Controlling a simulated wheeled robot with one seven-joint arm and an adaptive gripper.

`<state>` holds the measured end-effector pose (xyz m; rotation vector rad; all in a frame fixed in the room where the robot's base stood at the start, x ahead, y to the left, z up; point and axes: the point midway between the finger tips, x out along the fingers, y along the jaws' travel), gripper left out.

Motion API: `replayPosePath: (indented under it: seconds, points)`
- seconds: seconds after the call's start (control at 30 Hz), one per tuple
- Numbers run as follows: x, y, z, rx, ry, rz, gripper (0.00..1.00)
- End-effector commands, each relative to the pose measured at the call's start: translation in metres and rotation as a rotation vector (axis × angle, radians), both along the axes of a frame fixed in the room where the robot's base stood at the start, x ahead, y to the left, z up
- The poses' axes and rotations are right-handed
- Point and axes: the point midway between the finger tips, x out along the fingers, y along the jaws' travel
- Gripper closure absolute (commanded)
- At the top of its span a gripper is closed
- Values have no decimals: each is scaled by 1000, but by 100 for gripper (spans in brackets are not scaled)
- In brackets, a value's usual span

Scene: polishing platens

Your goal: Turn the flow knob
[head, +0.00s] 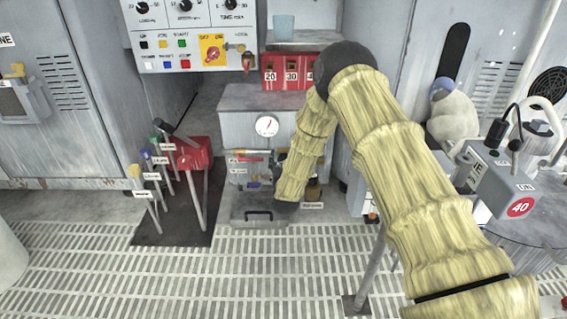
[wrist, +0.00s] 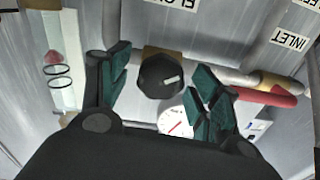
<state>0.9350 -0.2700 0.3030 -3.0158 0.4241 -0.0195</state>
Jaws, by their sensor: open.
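In the wrist view, the dark round knob (wrist: 161,75) with a pale pointer mark sits between and a little beyond my two fingertips. My gripper (wrist: 158,82) is open, with one green-padded finger to the left of the knob and one to the right. I see no clear contact between the fingers and the knob. A partly covered label (wrist: 180,4) stands above the knob at the top edge. In the head view my arm in its yellow sleeve bends down in front of the grey cabinet, and the knob and fingertips cannot be made out there.
A white dial gauge (wrist: 175,121) sits just below the knob; it also shows in the head view (head: 267,126). A pipe with a red part (wrist: 265,94) lies right of the fingers. Grating floor is open in front.

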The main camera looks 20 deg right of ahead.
Motion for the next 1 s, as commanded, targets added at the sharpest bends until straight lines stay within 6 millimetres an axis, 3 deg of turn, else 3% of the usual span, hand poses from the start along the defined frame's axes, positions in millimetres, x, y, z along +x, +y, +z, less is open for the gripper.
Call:
replayPosePath:
  seconds: [0.43,0.7,1.0]
  points:
    - [9,-3,1,0,0,0,37]
    - [8,-2,0,0,0,0,83]
    - [8,-2,2,-23,7,0,83]
